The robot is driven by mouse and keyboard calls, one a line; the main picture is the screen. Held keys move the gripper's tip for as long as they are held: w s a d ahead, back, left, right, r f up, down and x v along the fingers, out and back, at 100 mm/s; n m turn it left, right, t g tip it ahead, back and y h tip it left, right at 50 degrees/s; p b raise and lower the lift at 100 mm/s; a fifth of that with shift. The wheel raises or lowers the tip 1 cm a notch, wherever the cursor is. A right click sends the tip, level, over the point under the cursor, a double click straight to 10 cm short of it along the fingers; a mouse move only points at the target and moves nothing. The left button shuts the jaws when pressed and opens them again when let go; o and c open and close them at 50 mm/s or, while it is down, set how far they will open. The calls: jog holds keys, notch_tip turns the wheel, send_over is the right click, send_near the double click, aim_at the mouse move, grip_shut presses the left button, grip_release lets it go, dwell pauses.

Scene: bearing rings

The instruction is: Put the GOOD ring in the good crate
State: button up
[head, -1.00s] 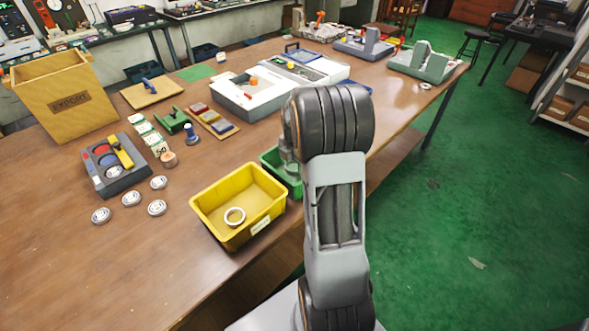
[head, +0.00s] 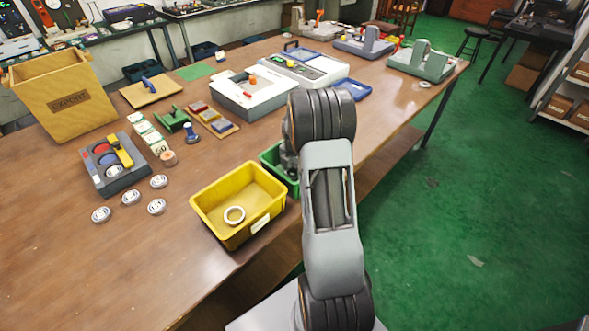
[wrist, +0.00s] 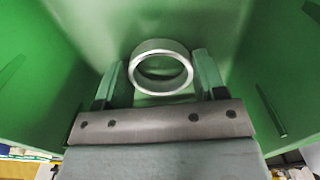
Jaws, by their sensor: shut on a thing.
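My gripper (wrist: 160,72) is shut on a shiny metal ring (wrist: 160,45), which sits between the fingertips in the wrist view. Green walls surround the ring there, so the gripper is in or just over the green crate (head: 267,159). I cannot tell whether the ring touches the crate's floor. In the head view my arm hides the gripper, the held ring and much of the green crate. A yellow crate (head: 206,213) with a white label stands to the left of it, and another pale ring (head: 234,224) lies inside.
A grey fixture (head: 120,178) with a yellow lever and several round white-marked discs (head: 157,206) lie on the left of the table. An EXPORT box (head: 67,103) stands at the back left. A white machine (head: 252,96) is behind the crates. A small ring (head: 425,84) lies far right.

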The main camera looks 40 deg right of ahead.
aim_at(294, 170)
jog(key=shift+f, duration=0.1)
jog(key=shift+f, duration=0.15)
jog(key=o, duration=1)
notch_tip(294, 170, up, 12)
jog(key=s+a+r+m+t, duration=0.1)
jog(key=s+a+r+m, duration=0.2)
jog(key=a+m, duration=0.15)
jog(key=s+a+r+m, duration=0.2)
jog(key=a+r+m, duration=0.1)
jog(key=a, duration=0.3)
jog(key=s+a+m, duration=0.3)
jog(key=s+m, duration=0.1)
jog(key=s+a+m+t, duration=0.1)
jog(key=s+a+m, duration=0.3)
jog(key=s+a+m+t, duration=0.1)
jog(key=s+a+m, duration=0.2)
jog(key=s+m, duration=0.1)
jog(key=shift+s+a+f+m, duration=0.1)
jog(key=shift+s+a+m, duration=0.1)
jog(key=shift+a+m, duration=0.1)
